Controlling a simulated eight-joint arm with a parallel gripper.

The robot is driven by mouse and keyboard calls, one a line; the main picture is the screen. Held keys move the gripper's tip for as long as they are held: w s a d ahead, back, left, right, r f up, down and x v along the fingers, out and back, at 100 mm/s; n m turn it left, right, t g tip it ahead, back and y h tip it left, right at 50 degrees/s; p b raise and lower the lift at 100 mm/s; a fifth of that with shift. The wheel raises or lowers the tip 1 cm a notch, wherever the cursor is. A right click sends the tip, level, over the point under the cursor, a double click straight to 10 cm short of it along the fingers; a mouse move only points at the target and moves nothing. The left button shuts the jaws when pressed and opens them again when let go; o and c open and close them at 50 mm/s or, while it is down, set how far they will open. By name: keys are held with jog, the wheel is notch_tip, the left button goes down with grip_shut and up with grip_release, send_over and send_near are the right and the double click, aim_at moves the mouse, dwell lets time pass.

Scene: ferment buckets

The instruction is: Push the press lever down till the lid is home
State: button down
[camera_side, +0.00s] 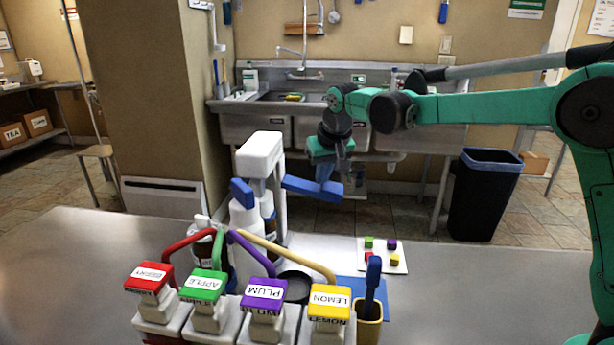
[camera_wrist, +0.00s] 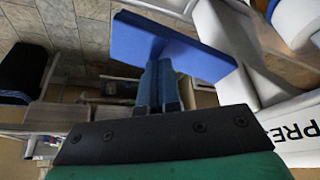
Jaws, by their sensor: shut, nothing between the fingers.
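The press lever is a flat blue bar (camera_side: 303,187), sticking out to the right of the white press (camera_side: 260,150) and tilted slightly down at its outer end. In the wrist view the lever (camera_wrist: 178,48) lies just beyond my fingertips. My gripper (camera_side: 325,180) is over the outer half of the lever, fingers pointing down. In the wrist view its blue fingers (camera_wrist: 158,75) are together and empty. The tips overlap the lever in both views; I cannot tell whether they touch it. The lid and its bucket cannot be made out behind the dispensers.
Flavour dispensers, including red (camera_side: 149,277), green (camera_side: 204,285), purple (camera_side: 264,294) and yellow (camera_side: 330,302), stand at the front. The right tabletop is clear.

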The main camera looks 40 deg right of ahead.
jog(key=shift+f, duration=0.15)
dwell(0.3)
notch_tip(320, 180, up, 14)
dwell(1.7)
